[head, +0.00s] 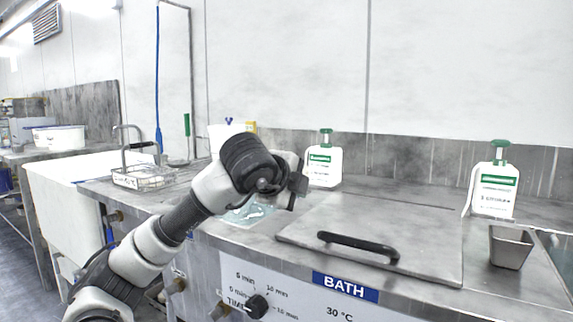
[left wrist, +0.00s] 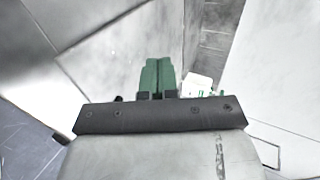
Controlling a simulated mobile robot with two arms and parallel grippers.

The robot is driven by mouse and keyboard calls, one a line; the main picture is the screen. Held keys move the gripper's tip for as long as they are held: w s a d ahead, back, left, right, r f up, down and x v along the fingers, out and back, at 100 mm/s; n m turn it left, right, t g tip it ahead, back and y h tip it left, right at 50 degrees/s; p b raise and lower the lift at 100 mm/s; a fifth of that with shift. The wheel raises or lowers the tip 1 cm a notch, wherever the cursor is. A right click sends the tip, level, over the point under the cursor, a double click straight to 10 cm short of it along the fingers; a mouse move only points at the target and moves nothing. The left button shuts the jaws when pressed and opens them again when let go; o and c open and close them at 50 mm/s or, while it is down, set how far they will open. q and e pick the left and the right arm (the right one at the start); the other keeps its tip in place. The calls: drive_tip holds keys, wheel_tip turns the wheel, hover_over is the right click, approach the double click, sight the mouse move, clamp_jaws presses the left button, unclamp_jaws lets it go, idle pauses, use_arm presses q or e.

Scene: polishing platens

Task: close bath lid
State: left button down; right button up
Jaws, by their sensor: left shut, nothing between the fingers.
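The bath lid (head: 420,225) is a flat grey steel plate with a black bar handle (head: 358,245). It lies on the steel counter behind the BATH label. To its left, a patch of bluish liquid in the bath opening (head: 250,213) shows uncovered, partly hidden behind my left arm. My left gripper (head: 292,201) is above the lid's left end, apart from the handle. In the left wrist view its green fingers (left wrist: 158,76) are pressed together with nothing between them. My right gripper is in neither view.
White bottles with green caps stand behind the lid (head: 323,166) and at the right (head: 494,185). A steel cup (head: 510,246) sits right of the lid. A wire basket (head: 143,177) is on the left counter. A control knob (head: 257,306) is on the front panel.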

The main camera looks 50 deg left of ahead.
use_arm(q)
drive_tip(key=v, duration=1)
drive_tip(key=shift+s+f, duration=0.2)
drive_tip(key=shift+f, duration=0.2)
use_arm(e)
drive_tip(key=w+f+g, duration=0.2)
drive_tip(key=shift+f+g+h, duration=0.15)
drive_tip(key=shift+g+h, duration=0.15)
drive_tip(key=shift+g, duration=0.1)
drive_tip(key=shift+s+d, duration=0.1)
